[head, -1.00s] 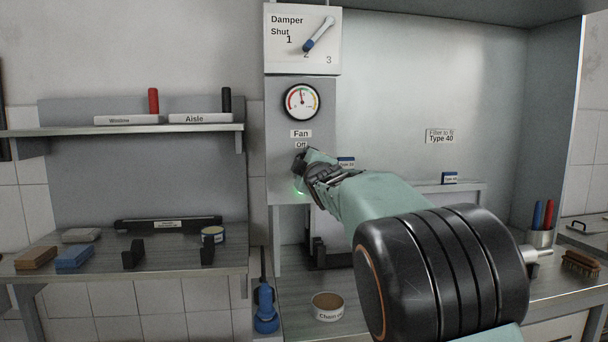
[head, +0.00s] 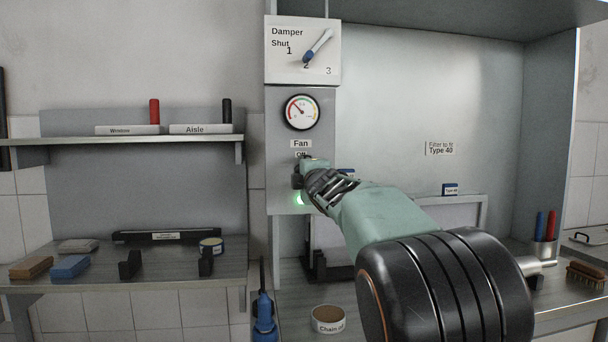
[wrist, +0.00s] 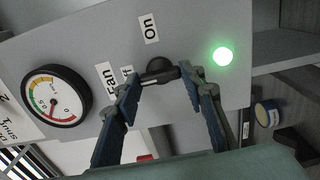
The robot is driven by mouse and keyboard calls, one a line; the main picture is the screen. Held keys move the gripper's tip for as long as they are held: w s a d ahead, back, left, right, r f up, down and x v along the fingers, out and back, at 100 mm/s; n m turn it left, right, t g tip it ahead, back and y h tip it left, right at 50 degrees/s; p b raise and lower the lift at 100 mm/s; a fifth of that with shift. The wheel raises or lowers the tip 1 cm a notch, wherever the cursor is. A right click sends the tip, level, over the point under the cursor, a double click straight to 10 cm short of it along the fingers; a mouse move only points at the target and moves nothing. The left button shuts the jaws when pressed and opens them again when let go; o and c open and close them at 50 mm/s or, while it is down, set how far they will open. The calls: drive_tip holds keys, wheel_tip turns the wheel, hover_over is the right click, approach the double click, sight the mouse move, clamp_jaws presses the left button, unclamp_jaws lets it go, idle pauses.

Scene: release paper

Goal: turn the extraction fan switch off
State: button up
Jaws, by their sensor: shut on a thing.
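The fan panel (head: 285,130) carries a round gauge (head: 301,112), the labels "Fan" (head: 300,144) and a partly covered "Off" (head: 299,155). In the wrist view the black fan switch (wrist: 162,67) sits between the "Off" label (wrist: 127,75) and the "On" label (wrist: 149,28). Its lever points toward "Off". My gripper (wrist: 160,84) has its fingers on either side of the switch and is shut on it. In the head view my gripper (head: 301,180) covers the switch. A green lamp (wrist: 223,56) glows beside the switch.
The damper plate (head: 302,50) with its lever is above the gauge. A shelf (head: 120,140) and a lower bench (head: 100,270) stand at left. A tin (head: 328,319) and a blue bottle (head: 264,318) are below the panel.

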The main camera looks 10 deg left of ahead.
drive_tip(key=shift+r, duration=0.1)
drive_tip(key=o, duration=1.2)
drive_tip(key=shift+c, duration=0.2)
drive_tip(key=v, duration=1.2)
